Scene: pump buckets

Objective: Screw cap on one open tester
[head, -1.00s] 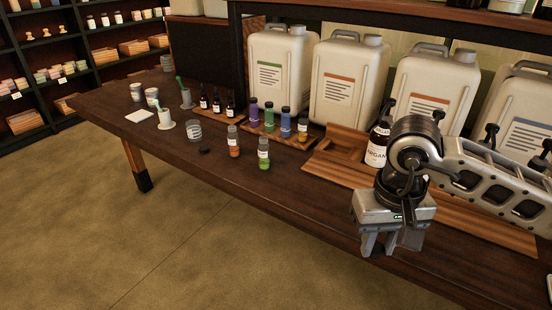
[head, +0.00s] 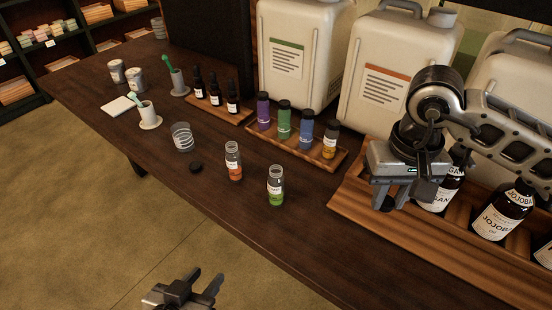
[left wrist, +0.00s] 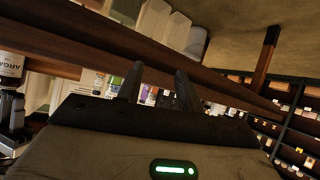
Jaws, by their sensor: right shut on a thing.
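Two clear glass testers stand upright and uncapped on the dark table: one with orange liquid (head: 233,162) and one with green liquid (head: 275,186). My right gripper (head: 397,197) is above the wooden tray, right of the testers, pointing down. It is shut on a small dark thing that looks like a black cap, mostly hidden by the fingers. My left gripper (head: 198,287) is open and empty at the bottom edge, in front of the table. Its spread fingers also show in the left wrist view (left wrist: 159,90).
Capped testers in purple, green (head: 284,122), blue and amber stand on a wooden rack (head: 290,154) behind. An empty glass (head: 182,138) stands left. Dark pump bottles (head: 502,215) sit in the wooden tray (head: 420,238) at right. Large white jugs (head: 388,75) line the back.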

